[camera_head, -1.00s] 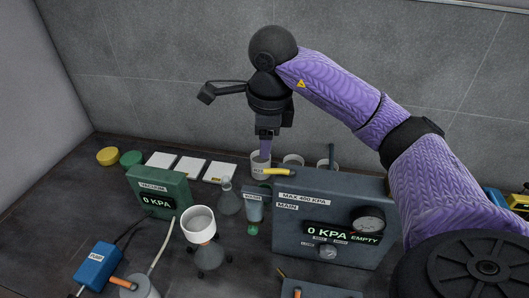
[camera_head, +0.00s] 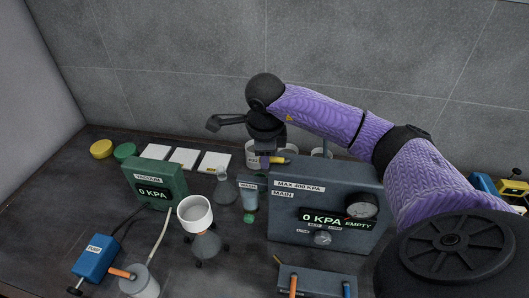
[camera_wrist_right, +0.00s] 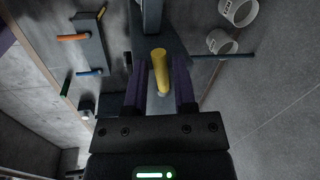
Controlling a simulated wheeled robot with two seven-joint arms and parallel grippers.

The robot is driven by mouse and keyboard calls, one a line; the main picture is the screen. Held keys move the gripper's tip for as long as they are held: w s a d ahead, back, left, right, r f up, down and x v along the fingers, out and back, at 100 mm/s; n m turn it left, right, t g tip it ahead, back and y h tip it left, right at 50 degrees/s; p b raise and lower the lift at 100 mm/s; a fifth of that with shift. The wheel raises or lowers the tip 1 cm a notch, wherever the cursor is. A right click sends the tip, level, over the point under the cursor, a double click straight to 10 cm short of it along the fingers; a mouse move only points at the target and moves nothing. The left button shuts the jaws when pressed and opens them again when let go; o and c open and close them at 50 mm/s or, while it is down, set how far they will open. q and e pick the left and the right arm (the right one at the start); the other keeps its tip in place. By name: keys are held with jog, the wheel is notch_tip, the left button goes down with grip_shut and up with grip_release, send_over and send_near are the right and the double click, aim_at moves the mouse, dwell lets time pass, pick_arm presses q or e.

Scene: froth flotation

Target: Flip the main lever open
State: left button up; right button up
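The main unit (camera_head: 340,190) is a blue-grey box labelled MAIN, with a display reading 0 KPA EMPTY and a round gauge. Its main lever (camera_head: 281,159) has a yellow handle pointing left from the top left corner. My right gripper (camera_head: 264,162) is down at the lever's handle end. In the right wrist view the yellow lever (camera_wrist_right: 160,72) stands between the two purple fingers of the right gripper (camera_wrist_right: 159,68), which are apart with narrow gaps on each side. No firm contact shows. My left gripper is not in view.
A green vacuum box (camera_head: 157,184), a white funnel (camera_head: 195,214) on a flask, a glass flask (camera_head: 222,187) and a wash bottle (camera_head: 248,194) stand left of the unit. White cups are behind the gripper. A smaller box with levers (camera_head: 316,281) sits in front.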

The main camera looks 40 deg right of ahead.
grip_shut()
jog(key=shift+w+d+m, duration=0.2)
jog(key=shift+w+m, duration=0.05)
jog(key=shift+m, duration=0.45)
jog(key=shift+w+d+m, duration=0.15)
jog(key=shift+w+m, duration=0.05)
jog(key=shift+m, duration=0.5)
jog(key=shift+o, duration=1.8)
grip_release()
notch_tip(320, 180, up, 10)
jog(key=s+a, duration=0.1)
jog(key=shift+a+b, duration=0.25)
jog(key=shift+b, duration=0.05)
